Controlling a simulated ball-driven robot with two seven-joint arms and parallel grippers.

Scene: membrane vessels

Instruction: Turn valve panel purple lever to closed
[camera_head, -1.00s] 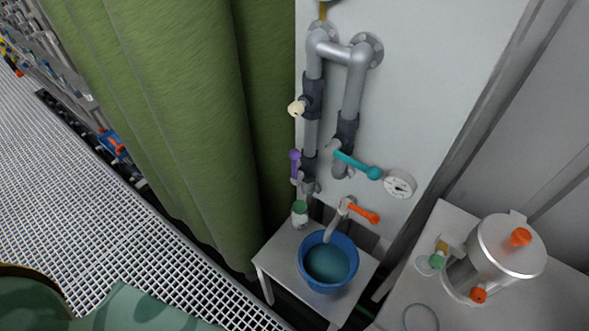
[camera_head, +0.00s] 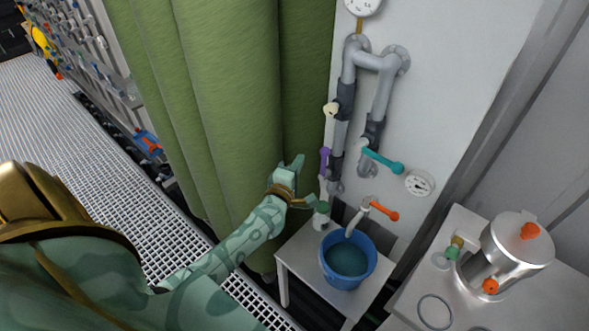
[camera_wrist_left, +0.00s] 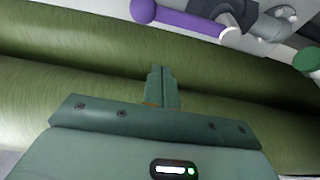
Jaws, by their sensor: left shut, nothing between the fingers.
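The purple lever (camera_head: 325,160) is on the lower left of the pipework on the pale valve panel (camera_head: 437,110). It stands roughly upright, with its round knob at the top. In the left wrist view the purple lever (camera_wrist_left: 190,20) lies across the top, its knob to the left and its pivot to the right. My left gripper (camera_head: 298,161) is a little left of the lever, in front of the green curtain. In the left wrist view its fingers (camera_wrist_left: 161,72) are pressed together, empty, and apart from the lever. My right gripper is not in view.
A teal lever (camera_head: 383,161), an orange lever (camera_head: 384,211) and a cream knob (camera_head: 331,109) are on the same pipework. The green curtain (camera_head: 220,90) hangs at the left.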

